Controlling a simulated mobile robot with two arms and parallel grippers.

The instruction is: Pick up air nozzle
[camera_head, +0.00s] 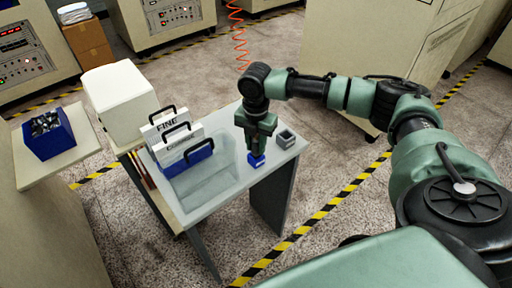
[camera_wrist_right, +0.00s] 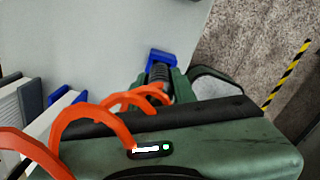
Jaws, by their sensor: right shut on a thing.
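My right gripper (camera_head: 257,146) points down over the small grey table and is shut on the air nozzle. In the right wrist view the nozzle (camera_wrist_right: 158,73) shows as a dark ribbed cylinder at the gripper (camera_wrist_right: 160,85). The blue holder (camera_head: 256,160) is directly below the gripper on the table. It also shows in the right wrist view (camera_wrist_right: 163,56) around the nozzle's far end. I cannot tell whether the nozzle is still seated in it. An orange coiled hose (camera_wrist_right: 90,120) loops across the wrist view beside the gripper. My left gripper is not in view.
The grey table (camera_head: 215,190) has a small grey open box (camera_head: 286,138) right of the gripper. Labelled FINE and COARSE panels (camera_head: 178,140) stand in a blue rack (camera_head: 190,162) at left. The orange coil (camera_head: 239,40) hangs behind. The table's front is clear.

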